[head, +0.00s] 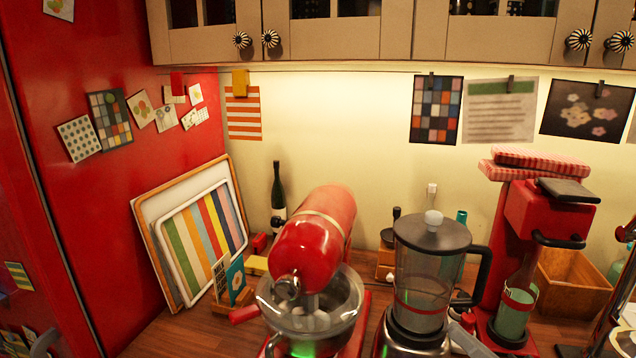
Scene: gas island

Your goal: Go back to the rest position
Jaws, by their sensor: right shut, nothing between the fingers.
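My right gripper (463,336) shows at the bottom edge, right of centre, as a small pale shape. It is shut and empty. It is in front of the right side of the blender (428,275); I cannot tell whether they touch. Most of it and its arm is cut off by the frame. My left gripper is not in view.
A red stand mixer (310,245) with a clear bowl stands left of the blender. A red machine (545,210) and a wooden box (572,285) are at right. Trays (205,235) and a dark bottle (278,195) stand behind. Cabinets (350,40) hang above; a red fridge (90,200) is left.

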